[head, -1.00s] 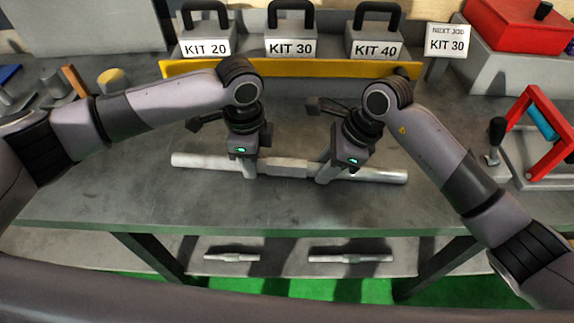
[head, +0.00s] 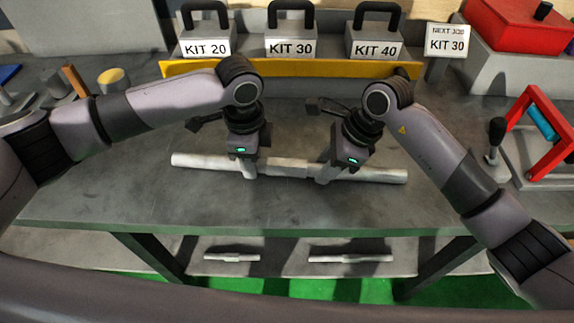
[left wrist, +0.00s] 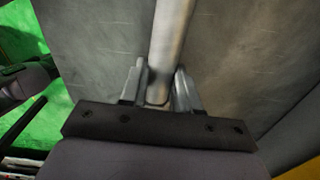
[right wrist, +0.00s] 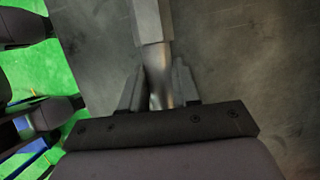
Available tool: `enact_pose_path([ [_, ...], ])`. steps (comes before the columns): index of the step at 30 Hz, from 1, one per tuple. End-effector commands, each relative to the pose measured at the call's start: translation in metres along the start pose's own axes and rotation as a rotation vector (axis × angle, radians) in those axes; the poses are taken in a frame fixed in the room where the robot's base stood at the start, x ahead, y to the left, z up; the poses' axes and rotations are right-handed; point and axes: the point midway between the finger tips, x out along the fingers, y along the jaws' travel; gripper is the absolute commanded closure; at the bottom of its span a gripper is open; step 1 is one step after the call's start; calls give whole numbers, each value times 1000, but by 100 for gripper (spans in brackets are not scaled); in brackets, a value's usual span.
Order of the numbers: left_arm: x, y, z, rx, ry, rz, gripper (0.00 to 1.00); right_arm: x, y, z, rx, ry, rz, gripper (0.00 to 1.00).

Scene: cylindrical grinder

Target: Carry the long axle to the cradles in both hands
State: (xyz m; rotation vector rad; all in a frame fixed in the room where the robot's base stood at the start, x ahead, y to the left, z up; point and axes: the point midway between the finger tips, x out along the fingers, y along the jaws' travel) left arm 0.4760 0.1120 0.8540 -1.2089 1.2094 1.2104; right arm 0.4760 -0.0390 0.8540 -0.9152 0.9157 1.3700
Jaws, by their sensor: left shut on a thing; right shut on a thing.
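The long axle (head: 287,168) is a pale metal bar with a thicker middle, lying left to right over the grey bench. My left gripper (head: 248,172) is shut on the axle left of its thick middle. My right gripper (head: 325,177) is shut on it just right of the thick middle. In the left wrist view the axle (left wrist: 172,40) runs between the fingers (left wrist: 160,92). In the right wrist view the axle (right wrist: 151,20) passes between the fingers (right wrist: 160,90), with its thick part beyond them. I cannot tell whether the axle touches the bench. No cradles are clearly identifiable.
Kit weights labelled KIT 20 (head: 206,45), KIT 30 (head: 291,45) and KIT 40 (head: 376,46) stand behind a yellow rail (head: 300,69). A red frame (head: 548,125) stands at right. Two smaller shafts (head: 232,258) (head: 350,259) lie on the lower shelf. The bench front (head: 290,210) is clear.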

Motion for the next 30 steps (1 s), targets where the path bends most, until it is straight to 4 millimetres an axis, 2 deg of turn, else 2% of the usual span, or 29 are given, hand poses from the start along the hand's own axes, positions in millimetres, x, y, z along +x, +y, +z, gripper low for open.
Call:
enact_pose_path([
  [14, -11, -2, 0, -4, 4, -7, 100, -10, -2, 6, -2, -8, -7, 100],
  [30, -45, -2, 0, -5, 3, -7, 100, -42, -1, 19, -1, -7, -6, 100],
])
